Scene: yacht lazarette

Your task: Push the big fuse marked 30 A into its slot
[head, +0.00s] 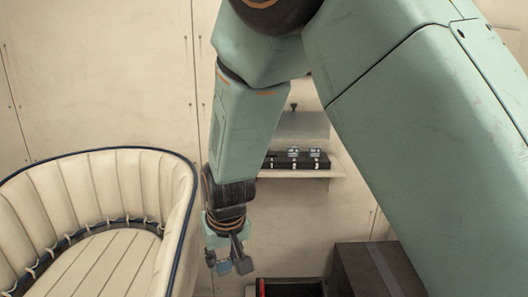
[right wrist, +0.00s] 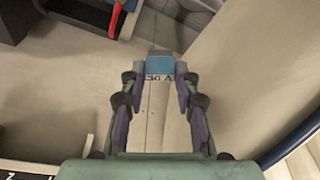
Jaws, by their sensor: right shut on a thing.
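My right gripper (head: 225,262) hangs low in front of the back wall, between the seat and the shelf. In the right wrist view its two fingers (right wrist: 160,80) are shut on a blue fuse (right wrist: 160,64). Dark lettering shows upside down on the fuse's pale near edge, too small to read surely. The fuse also shows as a small blue block (head: 243,266) at the fingertips in the head view. A black fuse holder (head: 305,162) with blue-grey pieces on it lies on the shelf, up and right of the gripper. My arm hides its left end. My left gripper is out of view.
The cream shelf (head: 300,174) juts from the wall. A padded cream seat (head: 92,205) with a dark blue rim stands at the left. Below the shelf is a dark open box (head: 290,288) with something red, beside a brown case (head: 372,270).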

